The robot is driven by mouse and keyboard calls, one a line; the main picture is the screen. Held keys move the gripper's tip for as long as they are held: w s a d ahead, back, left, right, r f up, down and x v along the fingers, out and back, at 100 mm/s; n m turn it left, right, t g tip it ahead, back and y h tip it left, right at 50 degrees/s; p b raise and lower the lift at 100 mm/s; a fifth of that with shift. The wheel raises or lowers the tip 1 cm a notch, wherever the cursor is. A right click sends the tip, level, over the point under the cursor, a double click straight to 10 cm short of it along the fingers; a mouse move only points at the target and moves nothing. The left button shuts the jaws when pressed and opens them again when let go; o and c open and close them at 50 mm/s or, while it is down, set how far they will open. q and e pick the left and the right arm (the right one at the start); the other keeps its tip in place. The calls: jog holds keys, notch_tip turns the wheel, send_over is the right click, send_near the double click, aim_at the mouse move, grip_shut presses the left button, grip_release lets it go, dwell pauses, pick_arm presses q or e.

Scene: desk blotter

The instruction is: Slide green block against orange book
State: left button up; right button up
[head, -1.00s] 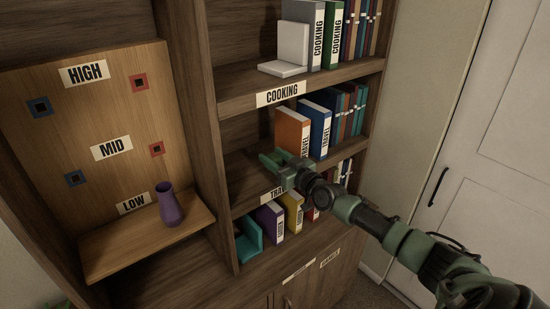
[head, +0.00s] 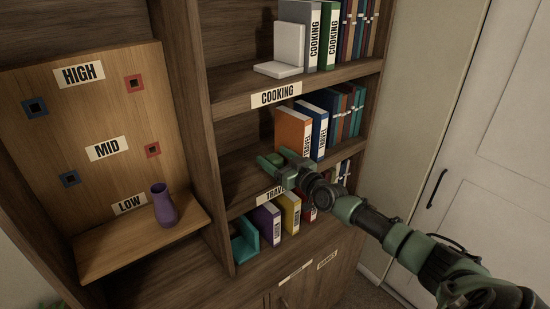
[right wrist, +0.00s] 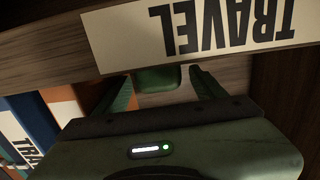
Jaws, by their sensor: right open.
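The orange book (head: 293,132) stands upright at the left end of the books on the TRAVEL shelf. Its edge also shows at the left of the right wrist view (right wrist: 66,106). In the head view I cannot clearly tell the block from my green fingers. My right gripper (head: 275,159) is open at the front of the TRAVEL shelf, just left of and below the orange book. It also shows in the right wrist view (right wrist: 162,90). My left gripper is not in view.
A blue book (head: 319,130) stands right of the orange one. The TRAVEL label (head: 275,195) marks the shelf edge under my gripper. The COOKING shelf (head: 276,95) lies above. Purple (head: 266,222) and yellow (head: 290,212) books stand below. A purple vase (head: 164,205) is at left.

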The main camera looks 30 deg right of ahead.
aim_at(279, 161)
jog(key=shift+s, duration=0.15)
jog(key=shift+s, duration=0.3)
jog(key=s, duration=0.4)
jog(key=s+p, duration=0.1)
jog(key=s, duration=0.2)
jog(key=shift+d, duration=0.35)
jog(key=shift+f, duration=0.1)
